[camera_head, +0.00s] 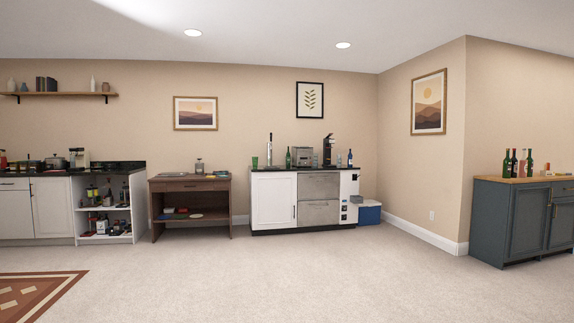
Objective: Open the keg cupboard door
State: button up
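A white cabinet door (272,201) fills the left part of a black-topped counter unit against the back wall. A silver tap tower stands on the counter top above it, so this looks like the keg cupboard door. It is shut, with a dark vertical handle (294,211) near its right edge. Two stainless drawer fronts (319,186) are right beside it. The unit is across the room, well away from my camera. My gripper is not in view.
A brown wooden table (190,186) and a white open shelf unit (104,207) stand left of the counter. A blue cooler (369,214) is at its right. A dark blue-grey cabinet (508,215) is at the far right. A patterned rug (38,290) lies front left. The carpet (300,270) between is clear.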

aim_at(274, 194)
jog(key=i+z, duration=0.1)
jog(key=i, duration=6.7)
jog(key=i+z, duration=0.1)
jog(key=i, duration=0.65)
jog(key=i+j+z, duration=0.1)
jog(key=i, duration=0.65)
